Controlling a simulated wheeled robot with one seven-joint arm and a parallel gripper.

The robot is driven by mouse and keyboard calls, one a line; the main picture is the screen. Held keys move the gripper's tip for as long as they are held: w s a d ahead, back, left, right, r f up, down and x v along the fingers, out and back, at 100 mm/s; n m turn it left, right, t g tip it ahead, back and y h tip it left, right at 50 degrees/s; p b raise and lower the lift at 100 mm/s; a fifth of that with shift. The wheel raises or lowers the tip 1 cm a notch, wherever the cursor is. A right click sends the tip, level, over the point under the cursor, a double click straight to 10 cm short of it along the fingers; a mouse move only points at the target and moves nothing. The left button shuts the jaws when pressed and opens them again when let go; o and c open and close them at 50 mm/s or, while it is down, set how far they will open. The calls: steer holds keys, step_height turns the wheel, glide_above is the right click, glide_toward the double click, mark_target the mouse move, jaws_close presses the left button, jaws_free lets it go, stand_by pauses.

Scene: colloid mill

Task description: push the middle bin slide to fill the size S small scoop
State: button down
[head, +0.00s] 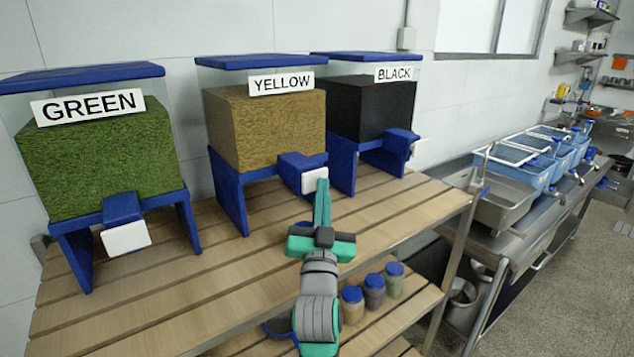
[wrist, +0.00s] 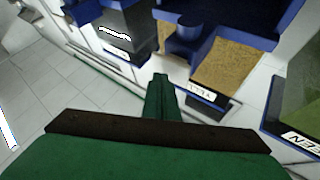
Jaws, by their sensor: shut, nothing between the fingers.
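The middle bin (head: 265,125) is labelled YELLOW and holds tan-yellow grains in a clear box on a blue stand. Its blue spout ends in a white slide plate (head: 314,180) at the front. My gripper (head: 322,185) is shut and empty, with its teal fingers pointing at this plate. The fingertips are at or very close to the plate; contact cannot be told. In the tilted wrist view, the shut fingers (wrist: 160,82) reach toward the blue spout (wrist: 187,42) of the yellow bin (wrist: 232,66). I cannot make out the small scoop in either view.
The GREEN bin (head: 98,165) stands left and the BLACK bin (head: 370,105) right, each with a white slide plate. The slatted wooden table (head: 190,290) is clear in front. Three blue-lidded jars (head: 374,292) stand on the lower shelf. A metal counter with blue baskets (head: 530,165) is right.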

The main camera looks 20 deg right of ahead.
steer(key=shift+w+a, duration=0.2)
steer(key=shift+w, duration=0.55)
stand_by(0.5)
steer(key=shift+w+a, duration=0.1)
steer(key=shift+a, duration=0.05)
stand_by(0.3)
steer(key=shift+s+d, duration=0.2)
steer(key=shift+s, duration=0.05)
steer(key=shift+s+d, duration=0.25)
steer(key=shift+s, duration=0.85)
